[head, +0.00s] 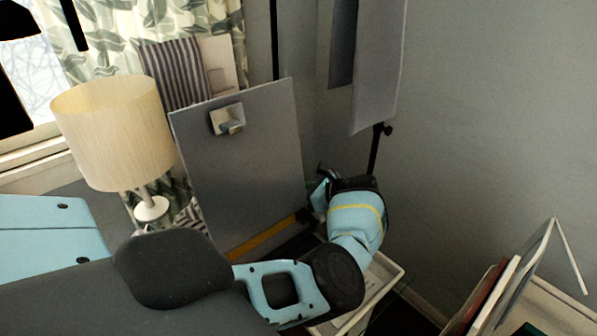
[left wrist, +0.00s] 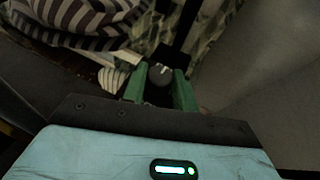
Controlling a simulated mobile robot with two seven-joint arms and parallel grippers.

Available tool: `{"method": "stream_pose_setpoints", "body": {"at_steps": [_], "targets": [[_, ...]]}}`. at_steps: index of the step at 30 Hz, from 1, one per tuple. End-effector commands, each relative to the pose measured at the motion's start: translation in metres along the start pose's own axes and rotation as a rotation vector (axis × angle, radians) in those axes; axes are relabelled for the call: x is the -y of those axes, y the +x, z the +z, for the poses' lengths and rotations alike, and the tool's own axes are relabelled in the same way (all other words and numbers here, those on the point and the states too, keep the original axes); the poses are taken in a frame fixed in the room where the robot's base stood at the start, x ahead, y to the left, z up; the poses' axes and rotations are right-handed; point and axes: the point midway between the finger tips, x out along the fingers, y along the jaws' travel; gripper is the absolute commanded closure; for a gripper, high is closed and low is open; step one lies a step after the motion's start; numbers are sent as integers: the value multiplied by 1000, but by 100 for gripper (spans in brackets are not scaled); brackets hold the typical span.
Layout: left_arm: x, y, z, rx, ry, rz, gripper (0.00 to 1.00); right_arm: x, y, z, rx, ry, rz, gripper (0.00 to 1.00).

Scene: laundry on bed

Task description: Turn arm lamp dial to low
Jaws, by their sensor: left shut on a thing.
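The dial (left wrist: 160,76) is a small, round grey knob with a light mark, seen in the left wrist view. My left gripper (left wrist: 157,88) has its green fingers on either side of the knob and is shut on it. A dark post (left wrist: 186,32) rises just behind the knob; I cannot tell how it joins the lamp. In the head view my left gripper (head: 322,188) is beside the grey board's lower right edge, and the dial is hidden there. I cannot read the dial's setting. My right gripper is not in view.
A table lamp with a cream shade (head: 115,130) stands at the left, near the window curtain (head: 110,35). A grey upright board (head: 240,165) stands close to my left arm. A white tray (head: 385,268) is below the arm. Leaning books or folders (head: 490,295) are at lower right.

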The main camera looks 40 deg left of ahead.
Motion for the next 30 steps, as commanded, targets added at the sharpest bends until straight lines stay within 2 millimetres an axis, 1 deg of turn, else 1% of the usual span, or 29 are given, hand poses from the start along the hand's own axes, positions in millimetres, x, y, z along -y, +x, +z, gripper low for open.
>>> {"method": "stream_pose_setpoints", "body": {"at_steps": [1, 4, 14, 15, 19, 30], "targets": [[-1, -2, 4, -3, 4, -18, 94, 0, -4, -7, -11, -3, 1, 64], [-1, -2, 4, -2, 15, -47, 94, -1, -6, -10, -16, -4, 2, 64], [-1, -1, 1, 0, 22, -56, 94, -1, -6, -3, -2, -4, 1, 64], [-1, -1, 1, 0, 22, -56, 66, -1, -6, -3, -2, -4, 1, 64], [-1, -1, 1, -1, 22, -56, 50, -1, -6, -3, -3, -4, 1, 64], [-1, -1, 1, -1, 22, -55, 50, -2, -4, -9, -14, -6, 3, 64]]}}
